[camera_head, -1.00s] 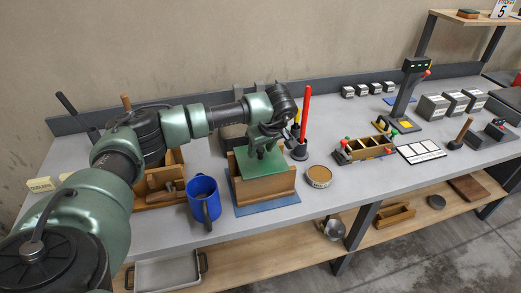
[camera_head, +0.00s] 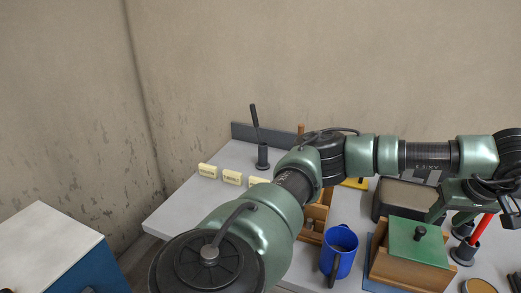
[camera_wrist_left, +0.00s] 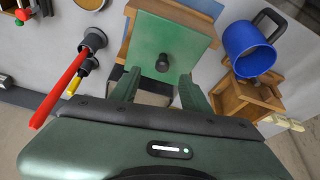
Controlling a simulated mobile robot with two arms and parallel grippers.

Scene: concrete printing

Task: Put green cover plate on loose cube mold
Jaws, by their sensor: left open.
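The green cover plate (camera_head: 410,248), with a dark round knob (camera_head: 420,233), lies on a wooden box (camera_head: 396,272) standing on a blue mat (camera_head: 374,284). I cannot tell for sure whether this box is the loose cube mold. In the left wrist view the plate (camera_wrist_left: 165,38) sits between wooden walls (camera_wrist_left: 201,40). My left gripper (camera_head: 462,215) is open and empty, behind and to the right of the plate in the head view. In the left wrist view its fingers (camera_wrist_left: 160,92) are apart, with the knob beyond their tips. My right gripper is not in view.
A blue mug (camera_head: 339,252) stands left of the box, beside a wooden caddy (camera_head: 314,218). A dark box with a grey top (camera_head: 405,197) is behind. A red stick in a black holder (camera_head: 476,236) stands at right. Labelled cream blocks (camera_head: 232,178) lie on the left bench.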

